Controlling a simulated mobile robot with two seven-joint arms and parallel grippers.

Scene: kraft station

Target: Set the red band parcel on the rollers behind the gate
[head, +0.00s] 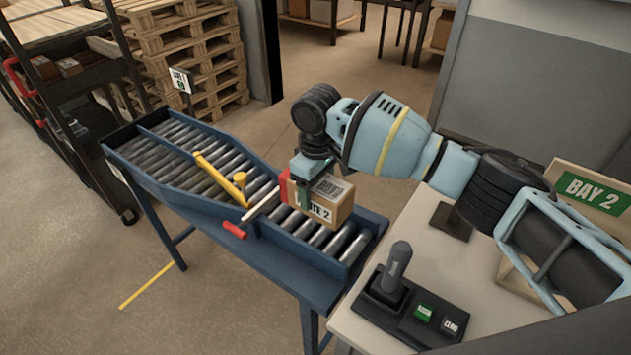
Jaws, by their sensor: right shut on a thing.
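The red band parcel (332,203) is a small brown box with a red band at its left end, a white label on top and a partly hidden "2" label on its front. My right gripper (303,188) comes down from above and is shut on its left end. The parcel is over the rollers (345,240) at the near right end of the blue conveyor; whether it touches them I cannot tell. Left of it, a pale bar (261,204) and a yellow arm (219,180) cross the conveyor. My left gripper is out of view.
A red handle (233,230) sits on the conveyor's front rail. A desk (395,235) at the right holds a joystick box (395,285) and a "BAY 2" sign (592,192). A dark cart (85,110) and stacked pallets (190,50) stand behind. The rollers at left are clear.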

